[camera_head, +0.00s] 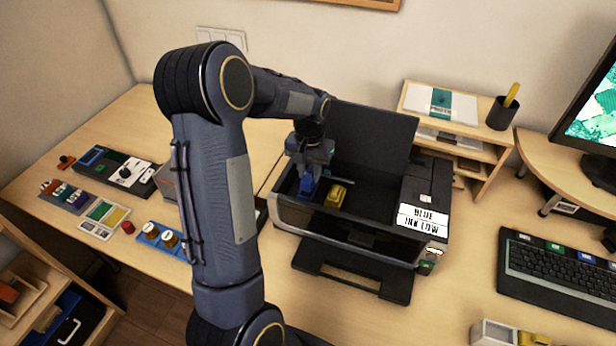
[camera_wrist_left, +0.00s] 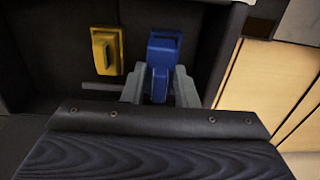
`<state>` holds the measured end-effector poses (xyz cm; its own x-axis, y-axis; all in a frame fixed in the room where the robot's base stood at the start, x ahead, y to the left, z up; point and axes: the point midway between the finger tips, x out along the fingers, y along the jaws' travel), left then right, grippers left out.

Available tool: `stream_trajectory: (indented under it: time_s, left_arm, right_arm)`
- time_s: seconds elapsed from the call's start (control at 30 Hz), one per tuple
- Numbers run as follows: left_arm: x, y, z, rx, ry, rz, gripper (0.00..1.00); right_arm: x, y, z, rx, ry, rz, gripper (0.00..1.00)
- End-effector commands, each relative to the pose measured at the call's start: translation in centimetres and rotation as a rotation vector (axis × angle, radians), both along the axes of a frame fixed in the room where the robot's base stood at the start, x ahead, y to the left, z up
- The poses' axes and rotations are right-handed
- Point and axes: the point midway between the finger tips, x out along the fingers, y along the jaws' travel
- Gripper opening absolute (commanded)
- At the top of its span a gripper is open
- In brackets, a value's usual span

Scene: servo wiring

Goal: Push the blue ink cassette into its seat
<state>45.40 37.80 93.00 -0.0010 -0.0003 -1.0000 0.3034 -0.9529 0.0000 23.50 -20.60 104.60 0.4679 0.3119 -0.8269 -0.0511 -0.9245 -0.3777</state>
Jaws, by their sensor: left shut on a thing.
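The blue ink cassette (camera_head: 307,187) is inside the open printer (camera_head: 345,243), at the left end of its bay. My left gripper (camera_head: 308,170) reaches down into the bay and is shut on the cassette. The left wrist view shows the cassette (camera_wrist_left: 163,65) upright between the two grey fingers (camera_wrist_left: 158,90). Whether its lower end touches the seat is hidden. A yellow cassette (camera_head: 336,195) stands just right of it in the head view; it also shows in the left wrist view (camera_wrist_left: 105,50). The printer's label reads "BLUE INK LOW" (camera_head: 422,220). My right gripper is not in view.
The raised printer lid (camera_head: 372,135) stands behind the bay, and the bay walls are close to my gripper. A shelf (camera_head: 490,158) with a pen cup (camera_head: 501,113) is behind right. A keyboard (camera_head: 560,272) lies at the right. Small parts and trays (camera_head: 105,213) cover the table's left.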

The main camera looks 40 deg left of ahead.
Motion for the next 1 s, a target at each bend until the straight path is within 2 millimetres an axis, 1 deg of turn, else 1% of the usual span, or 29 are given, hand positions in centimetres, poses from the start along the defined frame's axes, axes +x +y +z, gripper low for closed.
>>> stream_trajectory:
  time_s: [0.13, 0.2, 0.3, 0.4, 0.67, 0.77, 0.8, 0.93, 1.0]
  left_arm:
    - [0.4, 0.6, -0.9, -0.001, 0.002, 0.000, 0.03]
    - [0.6, 1.0, -1.9, -0.001, 0.004, 0.000, 0.03]
    - [0.5, 0.9, -3.4, -0.001, 0.004, -0.001, 0.03]
    - [0.5, 0.9, -4.3, -0.001, 0.002, -0.001, 0.03]
    - [0.6, 0.9, -4.4, 0.000, 0.000, -0.001, 0.03]
    - [0.6, 0.9, -4.7, 0.000, 0.000, -0.001, 0.03]
    - [0.6, 0.9, -4.5, 0.000, 0.000, -0.001, 0.32]
    - [0.6, 0.9, -4.5, 0.000, 0.000, -0.001, 0.48]
    - [0.6, 0.9, -4.5, 0.000, 0.000, -0.001, 0.48]
  right_arm:
    - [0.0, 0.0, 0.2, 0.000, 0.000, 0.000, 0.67]
    - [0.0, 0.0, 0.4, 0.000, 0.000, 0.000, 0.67]
    - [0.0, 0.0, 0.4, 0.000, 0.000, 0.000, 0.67]
    - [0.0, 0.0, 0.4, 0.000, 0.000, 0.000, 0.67]
    - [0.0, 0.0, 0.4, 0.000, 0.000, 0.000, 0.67]
    - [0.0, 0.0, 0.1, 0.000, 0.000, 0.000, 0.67]
    - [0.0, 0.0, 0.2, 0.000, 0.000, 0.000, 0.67]
    - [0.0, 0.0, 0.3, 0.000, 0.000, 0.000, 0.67]
    - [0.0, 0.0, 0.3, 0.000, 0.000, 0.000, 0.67]
